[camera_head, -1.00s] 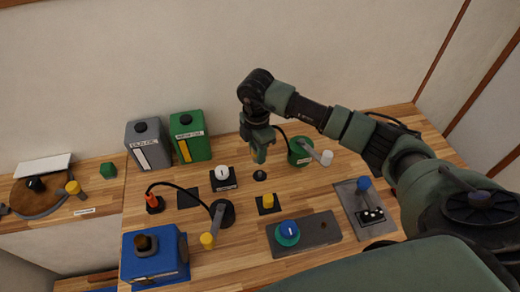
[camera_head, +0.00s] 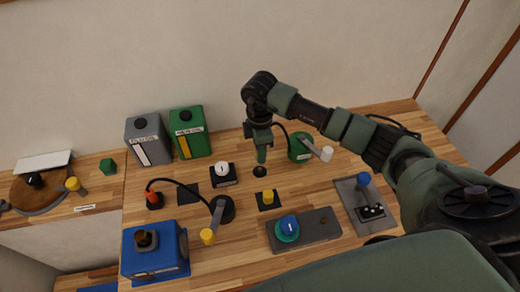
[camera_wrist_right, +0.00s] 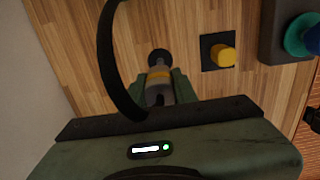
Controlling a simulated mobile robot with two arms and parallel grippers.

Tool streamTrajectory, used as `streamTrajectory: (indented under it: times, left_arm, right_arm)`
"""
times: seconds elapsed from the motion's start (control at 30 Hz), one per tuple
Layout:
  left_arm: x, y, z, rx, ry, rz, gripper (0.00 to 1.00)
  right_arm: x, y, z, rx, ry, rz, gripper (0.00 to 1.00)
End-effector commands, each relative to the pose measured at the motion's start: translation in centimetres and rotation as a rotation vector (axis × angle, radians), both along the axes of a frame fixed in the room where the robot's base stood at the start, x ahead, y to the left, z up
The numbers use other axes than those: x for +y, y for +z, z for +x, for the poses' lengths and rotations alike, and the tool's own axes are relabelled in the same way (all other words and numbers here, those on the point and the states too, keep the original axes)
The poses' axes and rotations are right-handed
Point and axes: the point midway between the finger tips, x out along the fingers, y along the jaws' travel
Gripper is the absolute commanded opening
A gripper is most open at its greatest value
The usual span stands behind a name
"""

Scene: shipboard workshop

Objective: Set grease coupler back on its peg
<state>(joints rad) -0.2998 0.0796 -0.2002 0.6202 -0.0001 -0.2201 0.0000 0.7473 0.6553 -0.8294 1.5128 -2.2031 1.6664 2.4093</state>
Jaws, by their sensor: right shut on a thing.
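My right gripper (camera_head: 261,154) is shut on the grease coupler (camera_wrist_right: 158,82), a grey cylinder with a yellow band and a black hose. In the right wrist view the coupler sits between the fingers and points at a round black piece (camera_wrist_right: 160,57) on the bench, likely the peg's base. In the head view this black piece (camera_head: 259,172) lies just below the fingertips, and the coupler is mostly hidden by the fingers. I cannot tell whether coupler and peg touch. My left gripper is not in view.
The hose runs to a green round pot (camera_head: 299,150) with a white-tipped lever just right. A yellow knob on a black plate (camera_head: 267,205) and a white-knobbed switch (camera_head: 222,180) stand close by. Green (camera_head: 190,135) and grey (camera_head: 148,140) cans stand at the back left.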

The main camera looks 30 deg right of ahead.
Motion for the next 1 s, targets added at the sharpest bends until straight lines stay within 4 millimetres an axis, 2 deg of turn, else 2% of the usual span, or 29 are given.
streamTrajectory:
  times: [0.2,0.43,1.0]
  left_arm:
    - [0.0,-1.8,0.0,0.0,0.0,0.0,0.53]
    - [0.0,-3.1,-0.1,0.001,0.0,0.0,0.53]
    - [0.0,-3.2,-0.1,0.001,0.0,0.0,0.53]
  right_arm:
    - [0.0,-2.5,0.0,0.001,0.001,0.0,0.0]
    - [0.0,-4.3,0.0,0.001,0.001,0.0,0.0]
    - [0.0,-4.7,0.0,0.0,0.001,0.0,0.0]
